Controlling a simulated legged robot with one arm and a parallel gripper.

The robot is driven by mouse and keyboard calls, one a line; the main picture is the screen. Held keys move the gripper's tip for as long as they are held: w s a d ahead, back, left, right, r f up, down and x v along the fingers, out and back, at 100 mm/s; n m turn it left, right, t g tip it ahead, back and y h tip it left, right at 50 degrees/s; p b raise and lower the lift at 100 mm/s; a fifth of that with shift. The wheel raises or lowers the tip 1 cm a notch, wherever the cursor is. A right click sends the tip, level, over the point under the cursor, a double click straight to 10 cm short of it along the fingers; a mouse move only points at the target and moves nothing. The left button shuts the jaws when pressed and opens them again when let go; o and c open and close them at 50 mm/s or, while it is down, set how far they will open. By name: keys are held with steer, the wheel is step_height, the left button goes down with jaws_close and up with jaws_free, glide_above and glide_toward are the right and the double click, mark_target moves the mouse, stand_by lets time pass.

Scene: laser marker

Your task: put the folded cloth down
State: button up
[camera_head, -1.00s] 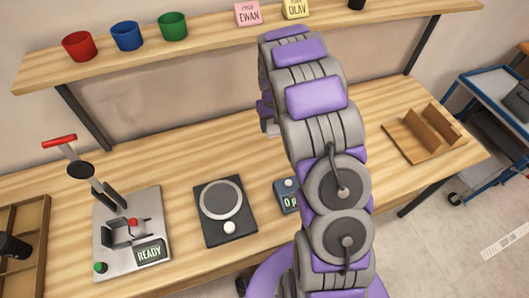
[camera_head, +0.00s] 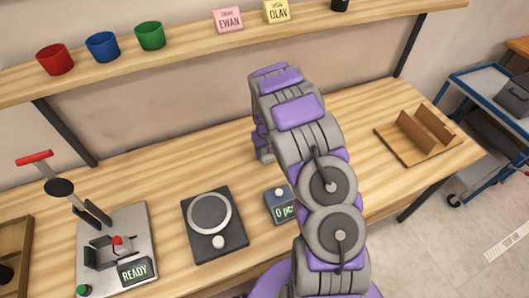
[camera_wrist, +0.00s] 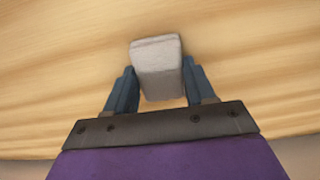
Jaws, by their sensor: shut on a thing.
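The folded cloth (camera_wrist: 158,68) is a small pale grey block in the wrist view. My gripper (camera_wrist: 158,80) is shut on it, with one blue-grey finger at each side. Bare wooden tabletop shows behind the cloth; I cannot tell whether the cloth touches it.
The marking press (camera_head: 118,250) reads READY at the left. A dark round-plated device (camera_head: 214,224) and a small counter box (camera_head: 280,204) stand near the middle. A wooden holder (camera_head: 418,140) is at the right. A shelf (camera_head: 190,50) with cups and cards runs above.

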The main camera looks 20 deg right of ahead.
mark_target(264, 153)
steer(key=shift+d, duration=0.2)
steer(key=o, duration=0.6)
steer(key=shift+s+d, duration=0.1)
steer(key=o, duration=0.4)
steer(key=shift+a+r, duration=0.1)
steer(key=shift+a, duration=0.9)
steer(key=shift+d+r, duration=0.15)
steer(key=shift+d, duration=0.35)
steer(key=shift+d+r, duration=0.2)
steer(key=shift+r, duration=0.05)
step_height(264, 153, up, 11)
steer(key=p, duration=0.3)
steer(key=s+a+r, duration=0.3)
steer(key=s+r, duration=0.5)
steer(key=r, duration=0.2)
steer(key=shift+g, duration=0.9)
steer(key=s+a+r, duration=0.3)
steer(key=s, duration=0.8)
steer(key=s+a+r, duration=0.3)
steer(key=s, duration=0.8)
steer(key=s+a+r, duration=0.3)
steer(key=s, duration=0.8)
steer(key=shift+a+r, duration=0.1)
steer(key=shift+r, duration=0.3)
